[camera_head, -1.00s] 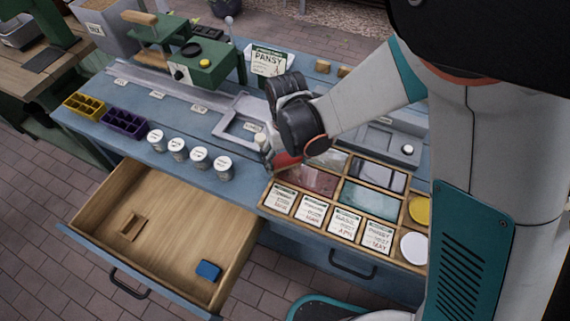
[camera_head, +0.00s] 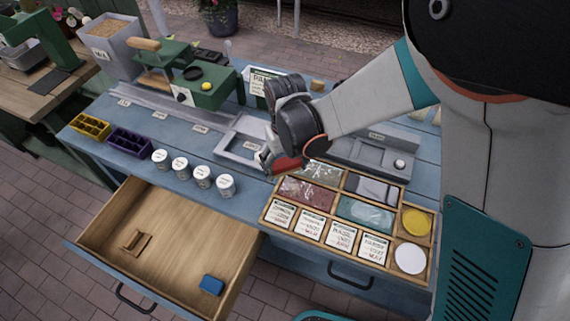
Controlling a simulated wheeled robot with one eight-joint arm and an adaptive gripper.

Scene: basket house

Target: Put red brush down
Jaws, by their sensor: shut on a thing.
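My gripper (camera_head: 272,161) is at the left end of the arm, over the blue workbench (camera_head: 245,200), between the grey tray and the wooden organizer. It is shut on the red brush (camera_head: 288,164), whose red part shows just below the dark wrist. A pale piece shows at the left of the grip; I cannot tell whether it is part of the brush or of a finger. The fingertips are small and partly hidden. I cannot tell whether the brush touches the bench.
The wooden organizer (camera_head: 298,248) holds seed packets and coloured packs. A grey tray (camera_head: 238,135) lies behind. Several white tins (camera_head: 203,178) stand to the left. The open drawer (camera_head: 165,240) holds a blue block (camera_head: 212,285) and a small wooden piece. The bench between tins and organizer is clear.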

